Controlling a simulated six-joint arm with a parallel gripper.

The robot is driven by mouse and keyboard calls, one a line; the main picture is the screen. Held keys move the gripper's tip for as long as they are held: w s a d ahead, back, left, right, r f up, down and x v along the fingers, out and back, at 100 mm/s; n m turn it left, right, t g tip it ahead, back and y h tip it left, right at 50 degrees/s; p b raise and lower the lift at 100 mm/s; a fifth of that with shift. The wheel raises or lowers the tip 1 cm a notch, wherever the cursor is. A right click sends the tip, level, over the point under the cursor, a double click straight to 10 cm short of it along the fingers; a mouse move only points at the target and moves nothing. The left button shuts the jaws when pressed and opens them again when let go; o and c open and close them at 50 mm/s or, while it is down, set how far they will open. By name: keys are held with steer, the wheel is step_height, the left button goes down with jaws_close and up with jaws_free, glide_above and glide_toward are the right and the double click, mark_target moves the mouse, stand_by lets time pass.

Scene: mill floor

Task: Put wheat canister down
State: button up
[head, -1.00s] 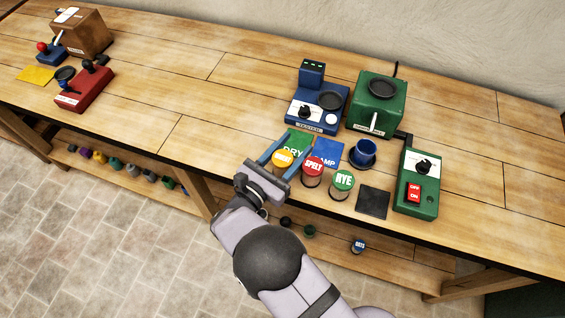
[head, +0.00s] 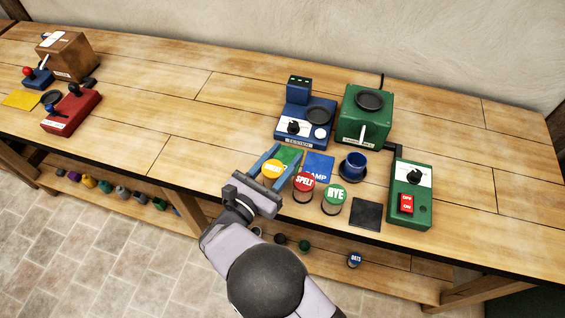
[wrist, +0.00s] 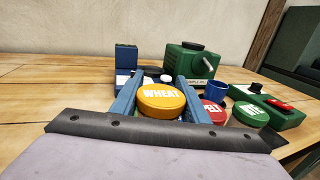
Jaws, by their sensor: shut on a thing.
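The wheat canister has a yellow lid (head: 273,168) lettered WHEAT; its lid also shows large in the wrist view (wrist: 161,99). My gripper (head: 286,156) is shut on it, with one blue finger on each side. The canister is upright. Its underside is hidden, so I cannot tell whether it touches the bench (head: 222,150).
Behind stand a blue device (head: 296,130) with a dial and a green mill (head: 362,117). To the right are a blue cup (head: 355,161), a black pad (head: 366,213) and a green switch box (head: 411,190). The bench left of my gripper is clear.

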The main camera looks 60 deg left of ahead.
step_height(320, 180, up, 7)
steer(key=b, duration=0.1)
stand_by(0.3)
steer(key=shift+r, duration=0.1)
steer(key=w+d+r+m+t+h+b, duration=0.1)
steer(key=w+d+r+m+h, duration=0.15)
steer(key=w, duration=0.75)
steer(key=w+d+r+m+h+b, duration=0.1)
steer(key=w+d+h, duration=0.25)
steer(key=w, duration=0.65)
steer(key=w+d+r+m+t+h+b, duration=0.1)
steer(key=w+d+r+m+h, duration=0.2)
steer(key=w, duration=0.8)
steer(key=w+a+r+n+y, duration=0.4)
steer(key=a+r+n+y, duration=0.15)
steer(key=a+r, duration=0.25)
steer(key=s+a+f+n+g+y, duration=0.2)
steer(key=s+a+g+y, duration=0.1)
steer(key=a+y, duration=0.3)
steer(key=shift+h, duration=0.65)
steer(key=shift+w+a+f+p, duration=0.15)
steer(key=shift+f+p, duration=0.35)
steer(key=shift+f, duration=1.85)
steer(key=shift+s+a+f+p, duration=0.1)
steer(key=shift+f+p, duration=0.35)
steer(key=shift+f, duration=2.1)
